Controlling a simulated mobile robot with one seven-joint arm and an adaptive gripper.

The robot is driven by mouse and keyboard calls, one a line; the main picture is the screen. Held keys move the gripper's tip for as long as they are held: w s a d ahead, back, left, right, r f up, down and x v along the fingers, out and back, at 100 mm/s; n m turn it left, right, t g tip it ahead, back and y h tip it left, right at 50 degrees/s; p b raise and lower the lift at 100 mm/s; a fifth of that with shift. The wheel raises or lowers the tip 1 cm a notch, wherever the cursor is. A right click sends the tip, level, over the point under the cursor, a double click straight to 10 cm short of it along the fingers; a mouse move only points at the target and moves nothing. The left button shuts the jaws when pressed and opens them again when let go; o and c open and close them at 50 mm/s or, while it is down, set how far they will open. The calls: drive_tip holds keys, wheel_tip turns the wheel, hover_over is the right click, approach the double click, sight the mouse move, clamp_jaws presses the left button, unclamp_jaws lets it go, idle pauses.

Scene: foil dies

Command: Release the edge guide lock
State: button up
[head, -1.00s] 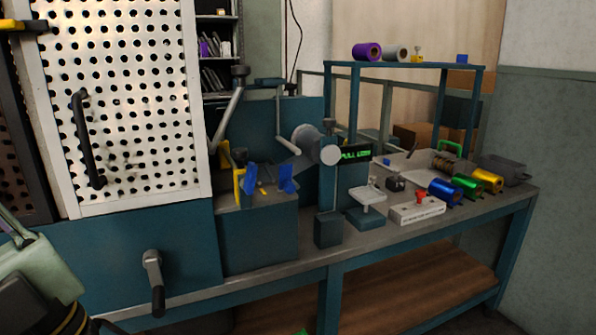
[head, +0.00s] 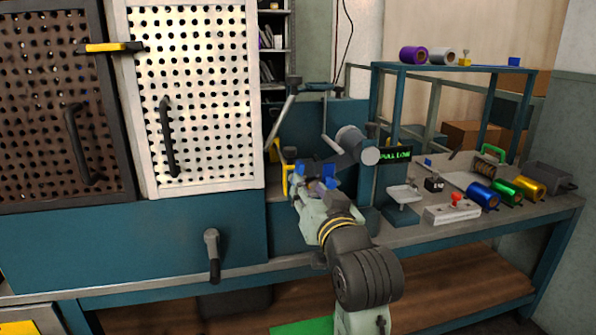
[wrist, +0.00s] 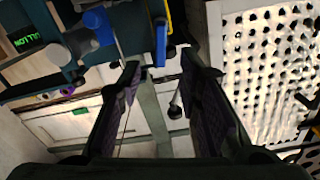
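My gripper (head: 316,190) reaches over the blue-green machine bed beside the perforated guard doors. In the wrist view my gripper (wrist: 161,66) is open, its two dark fingers apart with nothing held between them. Blue parts stand just beyond the fingertips: an upright blue piece (wrist: 160,42) and a rounded blue piece (wrist: 97,24). In the head view a blue piece (head: 330,174) shows right beside my gripper. A yellow part (head: 285,180) stands at the left of it. I cannot tell which of these is the edge guide lock; my gripper hides part of this area.
A white perforated door (head: 205,95) with a black handle stands close on the left. A grey roller (head: 357,146) and a lit display (head: 396,154) are at the right. A crank handle (head: 212,255) sticks out in front. Foil rolls and a scale crowd the right bench.

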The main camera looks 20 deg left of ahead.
sight(299, 172)
drive_tip(key=p+x, duration=0.1)
drive_tip(key=x, duration=0.8)
drive_tip(key=shift+s, duration=0.1)
drive_tip(key=shift+c, duration=0.3)
clamp_jaws()
